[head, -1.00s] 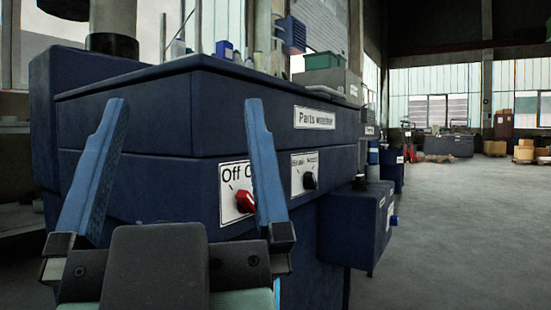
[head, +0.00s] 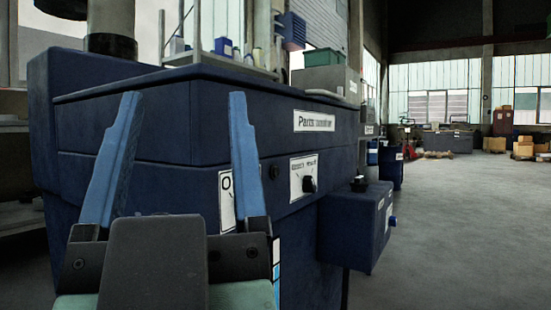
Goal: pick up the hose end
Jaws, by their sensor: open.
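My gripper (head: 183,100) is in the lower left of the head view, with its two blue fingers raised and spread apart. Nothing is between them; they stand in front of a dark blue parts washer (head: 215,120). The right finger partly covers a white label plate (head: 227,200) on the washer's front. I cannot make out a hose end in this view.
The washer fills the left and middle and is close to my gripper. A black knob (head: 309,184) sits on its front, and a blue box (head: 352,228) juts out on its right side. Open grey floor (head: 460,230) lies to the right; boxes (head: 524,147) stand far back.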

